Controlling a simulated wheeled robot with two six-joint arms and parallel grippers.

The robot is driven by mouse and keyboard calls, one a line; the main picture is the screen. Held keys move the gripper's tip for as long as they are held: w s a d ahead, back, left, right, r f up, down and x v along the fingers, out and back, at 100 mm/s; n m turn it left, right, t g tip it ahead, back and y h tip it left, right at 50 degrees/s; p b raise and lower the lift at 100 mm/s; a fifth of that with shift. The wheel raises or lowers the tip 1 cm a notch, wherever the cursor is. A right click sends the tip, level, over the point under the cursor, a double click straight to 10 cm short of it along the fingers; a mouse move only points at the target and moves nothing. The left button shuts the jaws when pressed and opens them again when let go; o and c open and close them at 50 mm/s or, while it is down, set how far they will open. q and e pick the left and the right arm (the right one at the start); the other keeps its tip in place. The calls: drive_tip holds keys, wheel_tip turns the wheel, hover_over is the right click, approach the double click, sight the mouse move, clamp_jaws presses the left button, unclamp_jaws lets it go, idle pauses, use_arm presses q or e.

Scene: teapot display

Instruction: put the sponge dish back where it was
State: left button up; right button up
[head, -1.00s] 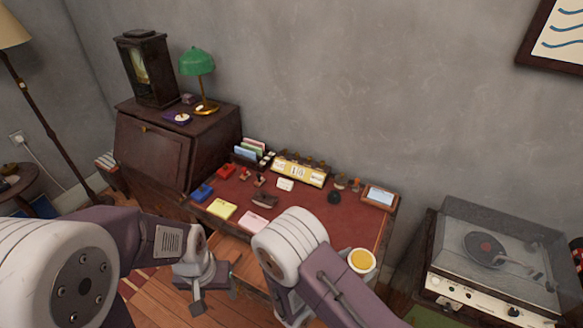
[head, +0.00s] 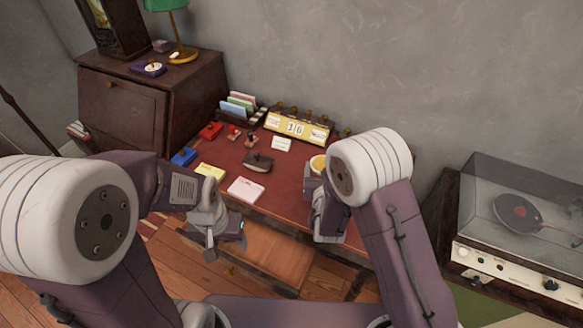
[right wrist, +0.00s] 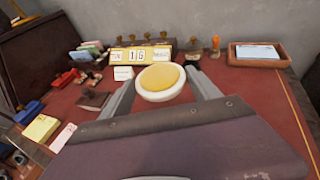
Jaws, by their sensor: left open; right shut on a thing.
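The sponge dish (right wrist: 148,96) is a round white dish with a yellow sponge in it. In the right wrist view it sits between the fingers of my right gripper (right wrist: 165,88), which is shut on it. In the head view only part of the dish (head: 318,160) shows, mostly hidden by my right gripper and arm. It is over the right part of the red-topped desk (head: 288,180); whether it touches the top I cannot tell. My left gripper (head: 226,240) is open and empty in front of the desk's front edge.
A yellow flip calendar (head: 296,127) stands at the desk's back. A brown blotter (head: 258,162), pink notes (head: 245,188) and yellow notes (head: 210,172) lie to the left. A wooden tray (right wrist: 262,62) is at the back right. A record player (head: 520,220) stands right of the desk.

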drive_tip(key=shift+d, duration=0.15)
hover_over(290, 183)
wheel_tip(290, 183, down, 7)
drive_tip(key=shift+w+f, duration=0.1)
wheel_tip(290, 183, down, 3)
drive_tip(key=shift+f, duration=0.5)
drive_tip(key=shift+f+b, duration=0.1)
drive_tip(key=shift+b, duration=0.25)
drive_tip(key=o, duration=1.6)
